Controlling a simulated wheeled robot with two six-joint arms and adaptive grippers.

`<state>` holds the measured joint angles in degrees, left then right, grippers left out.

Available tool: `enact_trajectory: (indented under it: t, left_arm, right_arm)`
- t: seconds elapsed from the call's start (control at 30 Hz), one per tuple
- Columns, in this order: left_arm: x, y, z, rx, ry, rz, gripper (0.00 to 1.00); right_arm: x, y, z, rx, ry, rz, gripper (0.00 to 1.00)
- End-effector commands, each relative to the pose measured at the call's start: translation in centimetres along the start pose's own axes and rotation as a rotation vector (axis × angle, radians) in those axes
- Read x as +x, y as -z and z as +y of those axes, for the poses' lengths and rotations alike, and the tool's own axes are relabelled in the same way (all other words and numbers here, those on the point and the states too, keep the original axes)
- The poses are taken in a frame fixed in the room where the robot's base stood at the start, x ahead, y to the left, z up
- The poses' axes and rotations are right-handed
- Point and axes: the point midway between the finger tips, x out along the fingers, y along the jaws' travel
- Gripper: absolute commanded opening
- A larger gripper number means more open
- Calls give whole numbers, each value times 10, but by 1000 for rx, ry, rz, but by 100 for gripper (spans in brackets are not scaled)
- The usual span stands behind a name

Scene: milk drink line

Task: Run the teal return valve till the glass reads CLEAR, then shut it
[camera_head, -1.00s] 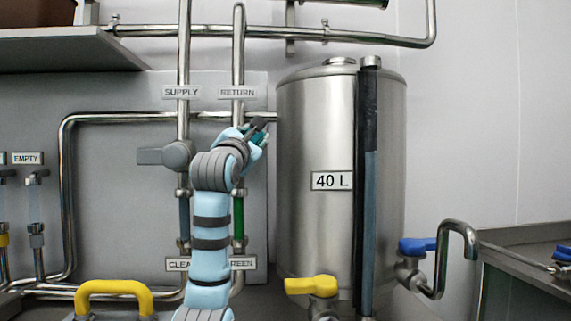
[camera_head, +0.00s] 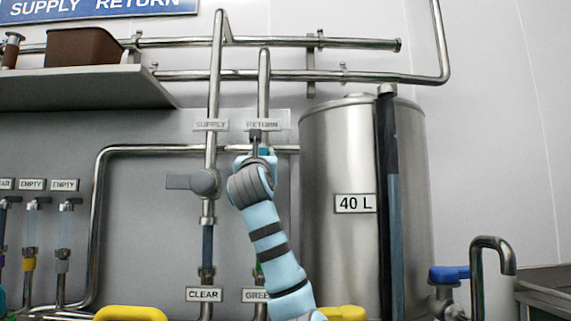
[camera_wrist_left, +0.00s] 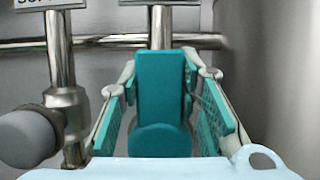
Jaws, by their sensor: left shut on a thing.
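The teal return valve handle (camera_wrist_left: 160,88) stands upright in line with the return pipe in the left wrist view. My left gripper (camera_head: 257,146) is shut on it, with a finger on each side, just below the RETURN label (camera_head: 262,125). The gripper and arm hide most of the valve in the head view. The return sight glass is mostly behind my left arm. Its label (camera_head: 255,295) is partly covered and shows GREE. The supply glass (camera_head: 207,246) is dark, and its label (camera_head: 204,294) reads CLEAR. My right gripper is not in view.
The grey supply valve (camera_head: 195,182) sits close to the left of my gripper. The 40 L tank (camera_head: 335,170) stands close on the right. A shelf (camera_head: 85,90) juts out at upper left. Yellow handles (camera_head: 130,313) show low down.

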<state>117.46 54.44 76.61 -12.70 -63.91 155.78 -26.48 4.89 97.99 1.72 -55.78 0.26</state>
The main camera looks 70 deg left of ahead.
Motion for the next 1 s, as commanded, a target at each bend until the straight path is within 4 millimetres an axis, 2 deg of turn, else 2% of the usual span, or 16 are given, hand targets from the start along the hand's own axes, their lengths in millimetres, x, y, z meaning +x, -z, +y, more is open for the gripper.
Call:
enact_trajectory:
  t: [0.17, 0.47, 0.5, 0.6, 0.9, 1.0]
  left_arm:
    - [0, 1, 9, -11, -16, 2, 0]
    - [0, -1, 8, -14, -16, -1, 0]
    - [0, -1, 8, -14, -16, -1, 34]
    - [0, -1, 7, -14, -15, -1, 50]
    - [0, -1, 6, -12, -14, -2, 52]
    - [-7, -1, 7, -12, -16, -2, 52]
  right_arm:
    - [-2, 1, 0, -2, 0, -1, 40]
    - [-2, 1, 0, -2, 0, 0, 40]
    - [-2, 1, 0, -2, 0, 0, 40]
    - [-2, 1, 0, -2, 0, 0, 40]
    - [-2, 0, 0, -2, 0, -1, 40]
    - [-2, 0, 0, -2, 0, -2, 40]
